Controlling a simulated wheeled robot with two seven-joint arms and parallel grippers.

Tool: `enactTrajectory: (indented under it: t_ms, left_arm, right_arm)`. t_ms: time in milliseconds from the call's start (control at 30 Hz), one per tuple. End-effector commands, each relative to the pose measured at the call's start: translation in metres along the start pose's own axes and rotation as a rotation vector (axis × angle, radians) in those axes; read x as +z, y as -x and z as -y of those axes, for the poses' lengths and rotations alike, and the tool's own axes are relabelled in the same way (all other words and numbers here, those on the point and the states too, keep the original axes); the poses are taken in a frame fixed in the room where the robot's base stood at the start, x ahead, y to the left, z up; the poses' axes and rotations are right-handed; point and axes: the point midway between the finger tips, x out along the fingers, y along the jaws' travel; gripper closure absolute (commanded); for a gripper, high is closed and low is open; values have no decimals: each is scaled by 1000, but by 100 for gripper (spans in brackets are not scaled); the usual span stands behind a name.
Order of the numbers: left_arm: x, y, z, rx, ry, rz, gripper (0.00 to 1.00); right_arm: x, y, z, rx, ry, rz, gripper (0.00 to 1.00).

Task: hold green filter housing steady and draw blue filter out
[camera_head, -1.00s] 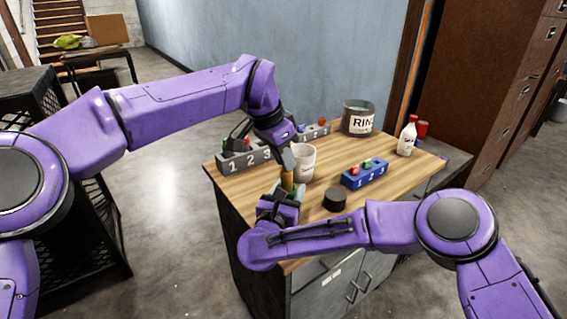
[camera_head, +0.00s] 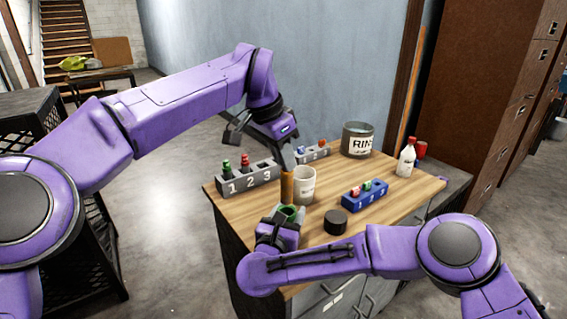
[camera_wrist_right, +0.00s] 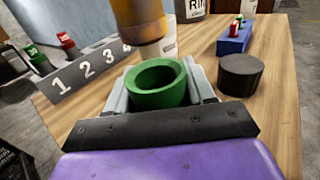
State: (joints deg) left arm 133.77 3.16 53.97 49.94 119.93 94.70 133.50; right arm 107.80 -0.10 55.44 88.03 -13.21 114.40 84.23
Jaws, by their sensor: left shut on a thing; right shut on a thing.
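My right gripper (camera_head: 279,226) is shut on the green filter housing (camera_head: 291,212), an open-topped round cup held upright near the table's front left edge. In the right wrist view the housing (camera_wrist_right: 158,84) sits between the two grey fingers, its mouth empty as far as I can see. My left gripper (camera_head: 287,166) is shut on the filter (camera_head: 287,187), an upright cylinder that looks amber-orange, not blue. In the right wrist view the filter (camera_wrist_right: 138,14) hangs above and slightly behind the housing, its lower end clear of the rim. Its top is hidden by the fingers.
A white cup (camera_head: 305,186) stands close behind the filter. A grey numbered rack (camera_head: 247,180) holds green- and red-topped pieces. A blue rack (camera_head: 365,196), black cylinder (camera_head: 336,222), rinse bucket (camera_head: 358,140) and white bottle (camera_head: 406,157) stand further right. The table's right front is clear.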

Motion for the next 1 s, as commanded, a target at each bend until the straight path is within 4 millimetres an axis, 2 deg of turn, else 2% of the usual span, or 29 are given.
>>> enactTrajectory:
  t_ms: [333,367,400,433,767,867,1000]
  left_arm:
    - [-2,5,0,0,-1,-1,100]
    - [-2,5,0,0,-1,-1,100]
    - [-2,5,0,0,-1,-1,100]
    - [-2,5,0,0,-1,-1,100]
    - [-2,5,0,0,-1,-1,100]
    - [-2,5,0,0,0,-1,100]
    - [-2,5,0,0,0,-1,100]
  right_arm:
    - [0,0,0,0,0,0,92]
    - [0,0,0,0,0,0,37]
    - [0,0,0,0,0,0,24]
    - [0,0,0,0,0,0,17]
    - [0,4,-1,2,0,1,17]
    - [0,20,-2,5,1,1,17]
    - [1,56,-2,7,2,3,17]
